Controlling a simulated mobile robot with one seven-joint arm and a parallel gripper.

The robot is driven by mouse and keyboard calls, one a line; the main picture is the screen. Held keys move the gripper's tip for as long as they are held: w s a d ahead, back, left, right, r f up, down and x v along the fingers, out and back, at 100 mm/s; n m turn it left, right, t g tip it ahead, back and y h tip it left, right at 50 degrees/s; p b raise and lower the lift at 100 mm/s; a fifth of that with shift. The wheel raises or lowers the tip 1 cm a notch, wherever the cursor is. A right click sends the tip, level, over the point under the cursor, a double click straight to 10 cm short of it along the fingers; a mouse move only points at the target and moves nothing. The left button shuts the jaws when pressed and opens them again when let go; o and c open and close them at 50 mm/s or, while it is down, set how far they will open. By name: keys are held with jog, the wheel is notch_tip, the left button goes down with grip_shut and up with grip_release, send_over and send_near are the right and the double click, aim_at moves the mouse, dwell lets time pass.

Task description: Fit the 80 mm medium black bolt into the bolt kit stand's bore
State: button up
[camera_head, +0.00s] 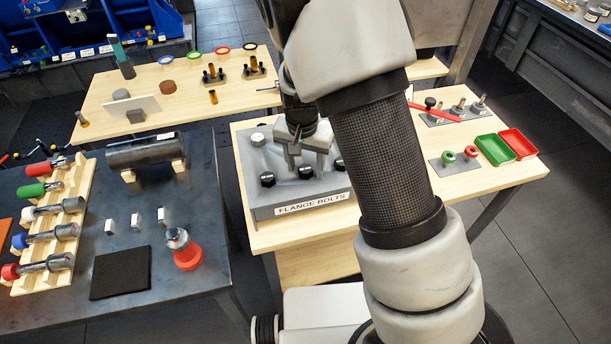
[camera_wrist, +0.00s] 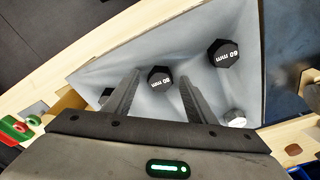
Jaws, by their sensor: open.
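A black hex-headed bolt (camera_wrist: 160,80), its label reading about 80 mm, sits head-up in the grey block marked FLANGE BOLTS (camera_head: 312,205). It appears to be the middle front bolt (camera_head: 305,172) in the head view. A larger black bolt marked 60 mm (camera_wrist: 222,53) and a silver bolt (camera_wrist: 235,118) sit beside it. Another black bolt (camera_wrist: 107,95) is partly hidden by a finger. My gripper (camera_head: 308,150) is open above the block, its fingers (camera_wrist: 159,75) either side of the middle bolt's head in the wrist view. Contact cannot be told. I cannot identify the bolt kit stand's bore.
A grey plate with green and red ring parts (camera_head: 449,167), a green tray (camera_head: 506,149) and a red tray (camera_head: 518,144) lie right of the block. A dark bench (camera_head: 190,255) with a handled-tool rack stands left. Another wooden table (camera_head: 185,120) is behind.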

grip_shut()
jog(key=shift+r, duration=0.2)
